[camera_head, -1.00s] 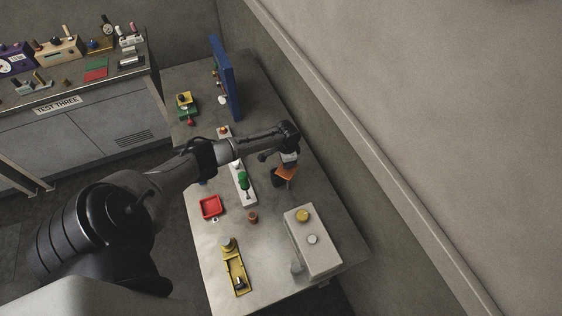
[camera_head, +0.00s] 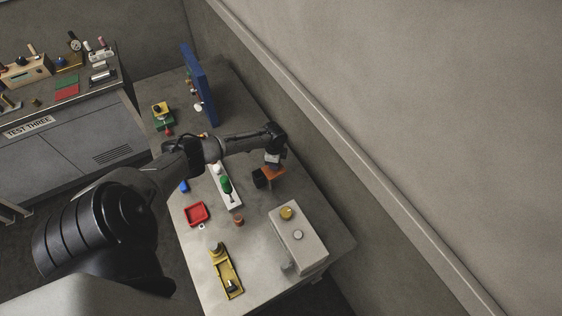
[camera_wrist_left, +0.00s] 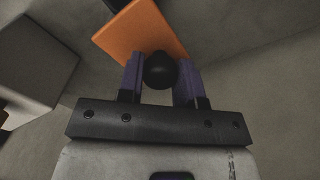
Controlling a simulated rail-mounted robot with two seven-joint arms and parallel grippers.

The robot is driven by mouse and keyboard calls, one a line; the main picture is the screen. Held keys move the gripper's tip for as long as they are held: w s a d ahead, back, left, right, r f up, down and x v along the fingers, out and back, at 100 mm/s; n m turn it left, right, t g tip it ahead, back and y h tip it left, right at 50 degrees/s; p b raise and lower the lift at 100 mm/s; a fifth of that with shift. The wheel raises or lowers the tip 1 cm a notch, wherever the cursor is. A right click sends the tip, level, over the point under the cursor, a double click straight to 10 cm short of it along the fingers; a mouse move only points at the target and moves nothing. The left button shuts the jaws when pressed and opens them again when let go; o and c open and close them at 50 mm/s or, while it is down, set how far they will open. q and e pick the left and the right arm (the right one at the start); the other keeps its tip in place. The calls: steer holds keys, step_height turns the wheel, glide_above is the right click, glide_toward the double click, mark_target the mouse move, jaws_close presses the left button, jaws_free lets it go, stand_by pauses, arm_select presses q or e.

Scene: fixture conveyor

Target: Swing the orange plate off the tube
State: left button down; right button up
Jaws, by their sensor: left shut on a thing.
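The orange plate (camera_head: 274,172) is at the far side of the table in the head view, beside a dark tube (camera_head: 260,179). The tube shows to the left of the plate; whether the plate still overlaps its mouth is too small to tell. My left gripper (camera_head: 274,160) is over the plate. In the left wrist view its two purple fingers (camera_wrist_left: 160,80) are on either side of a round black knob (camera_wrist_left: 160,70), shut on it. The orange plate (camera_wrist_left: 140,35) extends beyond the knob, with a dark piece at the top edge. My right gripper is out of view.
A pale box (camera_head: 302,245) with yellow and white knobs stands nearer on the table. A white block with a green handle (camera_head: 226,185), a red tray (camera_head: 196,214) and a yellow fixture (camera_head: 229,275) lie to the left. A blue panel (camera_head: 199,85) stands at the back.

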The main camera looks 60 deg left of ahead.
arm_select(q)
steer(key=shift+w+d+m, duration=0.15)
steer(key=shift+m, duration=0.15)
stand_by(0.5)
steer(key=c, duration=0.8)
jaws_free()
steer(key=shift+r+b, duration=0.3)
steer(key=shift+r, duration=6.65)
